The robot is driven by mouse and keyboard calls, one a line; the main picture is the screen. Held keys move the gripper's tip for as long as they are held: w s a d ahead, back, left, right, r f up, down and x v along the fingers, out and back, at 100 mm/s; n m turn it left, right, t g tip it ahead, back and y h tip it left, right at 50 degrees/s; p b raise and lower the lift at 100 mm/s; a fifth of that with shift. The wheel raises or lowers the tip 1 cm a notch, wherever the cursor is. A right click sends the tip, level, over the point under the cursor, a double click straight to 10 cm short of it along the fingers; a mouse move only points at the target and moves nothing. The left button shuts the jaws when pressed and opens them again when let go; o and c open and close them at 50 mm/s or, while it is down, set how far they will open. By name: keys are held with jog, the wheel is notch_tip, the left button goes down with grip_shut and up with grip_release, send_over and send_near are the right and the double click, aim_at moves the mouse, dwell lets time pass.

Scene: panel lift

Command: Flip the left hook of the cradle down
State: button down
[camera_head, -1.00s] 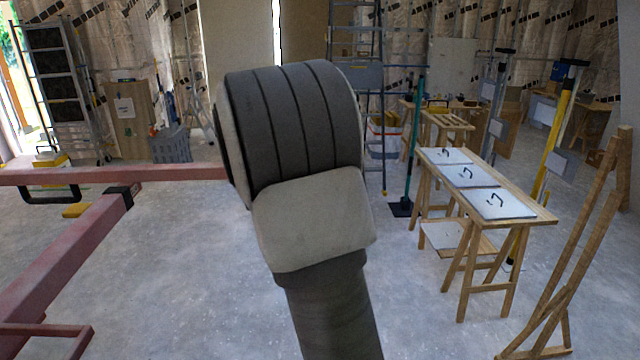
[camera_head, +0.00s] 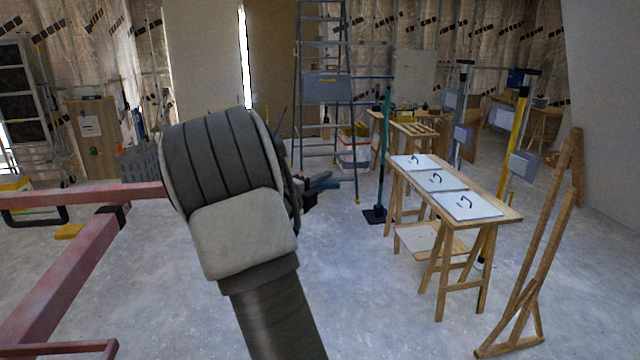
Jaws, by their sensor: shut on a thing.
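Reddish steel bars (camera_head: 72,262), which look like the lift's cradle, come in at the left. A long bar (camera_head: 90,194) runs across to my arm, and a second bar slants toward the bottom left with a black fitting (camera_head: 110,214) at its upper end. A short bar (camera_head: 60,346) juts out at the bottom left. I cannot make out the left hook for certain. My thick grey arm covers the middle. My gripper is not clearly seen; a small dark and blue-grey shape (camera_head: 318,186) shows behind the arm, and I cannot tell what it is.
A black loop (camera_head: 36,216) and a yellow piece (camera_head: 69,231) show at the left. A trestle table (camera_head: 508,214) with white boards stands at the right, and a wooden frame (camera_head: 530,285) at the far right. A stepladder (camera_head: 325,88) stands behind. The floor between is clear.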

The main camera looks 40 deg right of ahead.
jog(key=shift+r, duration=0.25)
dwell(0.4)
jog(key=c, duration=0.8)
grip_release()
jog(key=shift+c, duration=0.2)
jog(key=b+v, duration=0.1)
jog(key=v, duration=1.6)
jog(key=shift+a+f+b, duration=0.25)
jog(key=shift+f+b, duration=0.05)
